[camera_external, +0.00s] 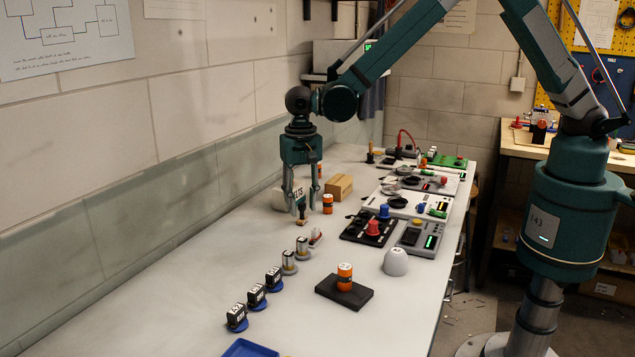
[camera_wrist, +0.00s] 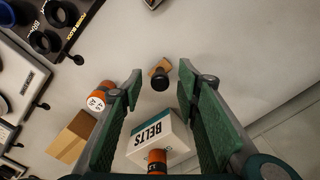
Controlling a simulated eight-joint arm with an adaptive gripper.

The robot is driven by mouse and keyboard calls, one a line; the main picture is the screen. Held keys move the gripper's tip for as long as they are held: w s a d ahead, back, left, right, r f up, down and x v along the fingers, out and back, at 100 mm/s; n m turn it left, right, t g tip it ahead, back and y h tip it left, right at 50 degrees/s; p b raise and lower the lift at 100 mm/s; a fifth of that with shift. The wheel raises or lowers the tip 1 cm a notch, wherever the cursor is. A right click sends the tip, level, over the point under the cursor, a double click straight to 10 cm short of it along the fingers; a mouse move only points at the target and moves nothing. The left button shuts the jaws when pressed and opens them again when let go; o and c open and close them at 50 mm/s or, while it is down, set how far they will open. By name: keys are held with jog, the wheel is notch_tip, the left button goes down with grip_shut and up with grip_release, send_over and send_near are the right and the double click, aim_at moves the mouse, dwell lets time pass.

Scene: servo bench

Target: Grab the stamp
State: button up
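The stamp (camera_external: 302,216) has a dark handle and a light wooden base, and it stands on the grey bench. In the wrist view the stamp (camera_wrist: 159,80) shows its round black knob and wooden base in the gap between my fingertips. My gripper (camera_external: 302,207) points down over the stamp. In the wrist view my gripper (camera_wrist: 161,72) is open, with its green finger pads apart and nothing held. The fingertips are at or just above the handle; I cannot tell the exact height, and I see no contact.
A white BELTS box (camera_wrist: 160,138) stands close by, with an orange-banded cylinder (camera_wrist: 157,160) at it. Another orange-banded cylinder (camera_external: 327,204) and a wooden block (camera_external: 339,187) are nearby. Panels fill the right side.

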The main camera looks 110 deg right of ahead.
jog(key=shift+f, duration=0.4)
jog(key=c, duration=1)
jog(key=shift+r, duration=0.1)
jog(key=shift+r, duration=4.9)
